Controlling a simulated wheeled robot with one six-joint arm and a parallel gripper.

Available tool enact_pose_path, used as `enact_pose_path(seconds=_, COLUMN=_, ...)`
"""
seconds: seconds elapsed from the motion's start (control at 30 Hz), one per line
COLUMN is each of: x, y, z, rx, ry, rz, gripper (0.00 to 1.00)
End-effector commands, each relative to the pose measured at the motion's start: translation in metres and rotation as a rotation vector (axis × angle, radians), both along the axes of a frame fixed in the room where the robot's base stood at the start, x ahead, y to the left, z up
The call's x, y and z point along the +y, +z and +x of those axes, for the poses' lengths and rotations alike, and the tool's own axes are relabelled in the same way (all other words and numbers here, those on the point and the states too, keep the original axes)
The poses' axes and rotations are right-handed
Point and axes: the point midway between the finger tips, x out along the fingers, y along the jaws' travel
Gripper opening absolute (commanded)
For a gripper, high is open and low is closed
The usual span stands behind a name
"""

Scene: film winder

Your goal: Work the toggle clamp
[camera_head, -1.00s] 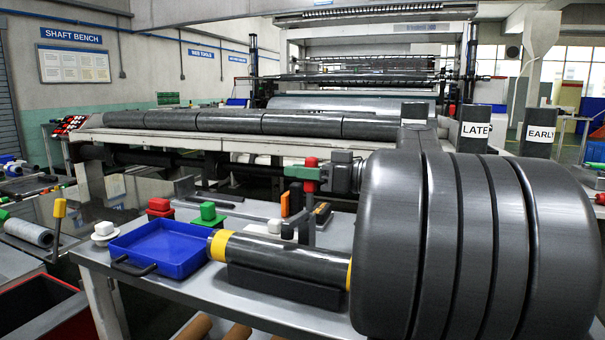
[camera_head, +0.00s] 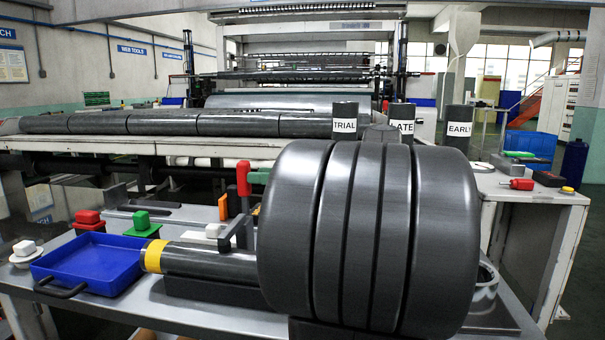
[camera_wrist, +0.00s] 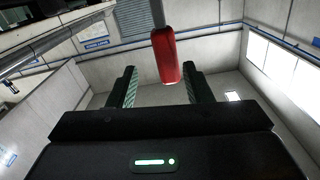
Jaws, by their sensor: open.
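A red handle (camera_wrist: 166,55) shows in the wrist view, upright in the picture. My gripper (camera_wrist: 158,72) is open, with one finger on each side of the handle's lower end in the picture. I see gaps on both sides and cannot tell the depth between handle and fingers. My gripper cannot be made out in the head view.
Large dark rolls (camera_head: 365,235) on a shaft (camera_head: 205,262) fill the front. A blue tray (camera_head: 92,262), a green-topped button (camera_head: 141,220) and a red-topped button (camera_head: 88,218) sit on the bench to the left. A side table (camera_head: 535,195) with small items stands at right.

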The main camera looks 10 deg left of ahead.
Motion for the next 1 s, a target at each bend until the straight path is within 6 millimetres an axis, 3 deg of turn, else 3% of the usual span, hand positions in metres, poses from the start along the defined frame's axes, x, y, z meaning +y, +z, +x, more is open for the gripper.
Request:
enact_pose_path(seconds=0.2, x=-0.042, y=0.002, z=-0.001, rx=0.001, ry=-0.004, rz=0.001, gripper=0.45)
enact_pose_path(seconds=0.4, x=-0.067, y=0.001, z=-0.002, rx=0.001, ry=-0.002, rz=0.000, gripper=0.45)
enact_pose_path(seconds=1.0, x=-0.076, y=0.000, z=-0.003, rx=0.000, ry=0.001, rz=0.000, gripper=0.45)
